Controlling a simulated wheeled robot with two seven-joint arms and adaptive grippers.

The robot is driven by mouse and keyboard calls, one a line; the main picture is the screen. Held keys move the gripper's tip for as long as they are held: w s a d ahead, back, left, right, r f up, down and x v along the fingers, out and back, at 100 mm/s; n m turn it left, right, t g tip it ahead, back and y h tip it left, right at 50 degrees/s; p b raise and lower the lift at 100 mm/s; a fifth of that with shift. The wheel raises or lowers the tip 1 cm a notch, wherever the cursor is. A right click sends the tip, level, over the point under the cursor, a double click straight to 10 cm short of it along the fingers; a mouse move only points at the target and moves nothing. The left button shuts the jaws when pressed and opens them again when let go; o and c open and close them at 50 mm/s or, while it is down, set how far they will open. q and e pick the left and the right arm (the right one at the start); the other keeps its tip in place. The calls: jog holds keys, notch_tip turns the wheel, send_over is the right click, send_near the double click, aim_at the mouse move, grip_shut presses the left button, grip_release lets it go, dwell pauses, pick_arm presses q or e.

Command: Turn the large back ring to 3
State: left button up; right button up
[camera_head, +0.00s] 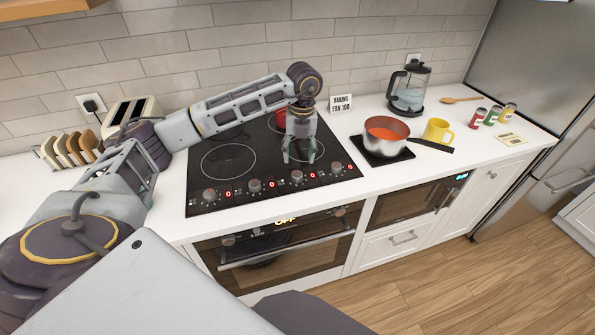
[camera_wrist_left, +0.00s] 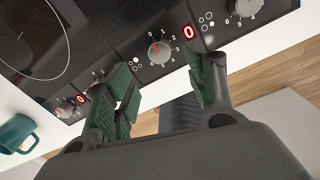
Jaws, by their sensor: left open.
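The black hob (camera_head: 240,148) has a row of knobs along its front, each with a red display reading 0. My left gripper (camera_head: 300,158) is open and points down over the front right part of the hob. In the left wrist view, my gripper's fingers (camera_wrist_left: 163,92) are spread, with a knob (camera_wrist_left: 160,52) visible beyond the gap; I see no contact. That knob's display (camera_wrist_left: 188,32) reads 0. A large ring (camera_head: 228,160) shows at the hob's front left. My arm hides part of the back rings. My right gripper is out of view.
A toaster (camera_head: 130,115) stands left. The wrist view shows a teal mug (camera_wrist_left: 17,134).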

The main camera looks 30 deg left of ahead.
aim_at(297, 174)
pick_arm(q)
jog(key=f, duration=0.7)
jog(key=shift+s+a+f+p, duration=0.15)
jog(key=shift+a+f+p, duration=0.05)
jog(key=shift+f+p, duration=0.2)
jog(key=shift+f, duration=0.2)
jog(key=shift+c, duration=0.2)
jog(key=c, duration=1)
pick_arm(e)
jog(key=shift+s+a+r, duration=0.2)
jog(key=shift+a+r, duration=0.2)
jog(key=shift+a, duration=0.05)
